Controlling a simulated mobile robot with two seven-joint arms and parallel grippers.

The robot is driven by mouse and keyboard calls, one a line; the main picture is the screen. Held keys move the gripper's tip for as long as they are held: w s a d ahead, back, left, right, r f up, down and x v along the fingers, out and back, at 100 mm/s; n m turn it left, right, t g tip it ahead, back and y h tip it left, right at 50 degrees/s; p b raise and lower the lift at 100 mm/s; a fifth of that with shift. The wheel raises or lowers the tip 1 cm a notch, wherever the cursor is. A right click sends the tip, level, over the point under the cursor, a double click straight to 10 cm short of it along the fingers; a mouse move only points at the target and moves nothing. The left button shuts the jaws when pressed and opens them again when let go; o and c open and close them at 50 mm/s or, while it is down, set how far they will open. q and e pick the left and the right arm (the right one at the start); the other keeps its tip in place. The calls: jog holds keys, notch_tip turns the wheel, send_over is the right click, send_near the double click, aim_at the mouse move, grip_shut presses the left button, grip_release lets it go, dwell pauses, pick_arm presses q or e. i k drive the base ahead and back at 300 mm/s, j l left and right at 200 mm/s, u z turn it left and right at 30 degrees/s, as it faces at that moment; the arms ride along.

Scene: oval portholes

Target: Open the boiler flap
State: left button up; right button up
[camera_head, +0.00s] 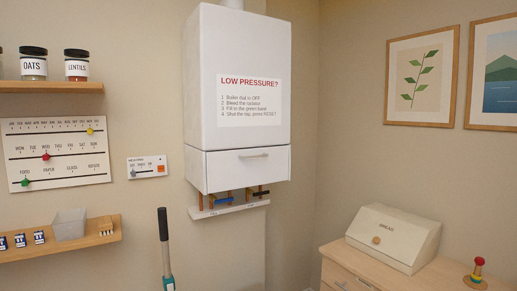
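The white boiler (230,60) hangs on the back wall, with a printed "LOW PRESSURE?" notice (249,101) on its front. The boiler flap (246,169) is the white panel at the bottom of the boiler. It looks closed, flush with the front above it, and has a short horizontal handle (254,155) near its top edge. What lies behind the flap is hidden. Neither my left nor my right gripper shows in the head view.
Pipes with a blue lever (224,200) and a black lever (261,194) stick out under the boiler. A dark-handled pole (164,240) stands in front, lower left. Shelves (48,87) are at left; a cabinet (338,254) with a bread box (395,237) is at right.

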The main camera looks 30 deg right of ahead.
aim_at(229, 170)
jog(key=i+l+z, duration=0.15)
jog(key=l, duration=0.25)
jog(key=i+l+z, duration=0.15)
jog(key=l, duration=0.25)
jog(key=i+l+z, duration=0.15)
jog(key=l, duration=0.2)
jog(key=i+l+z, duration=0.15)
jog(key=l, duration=0.2)
jog(key=i, duration=0.05)
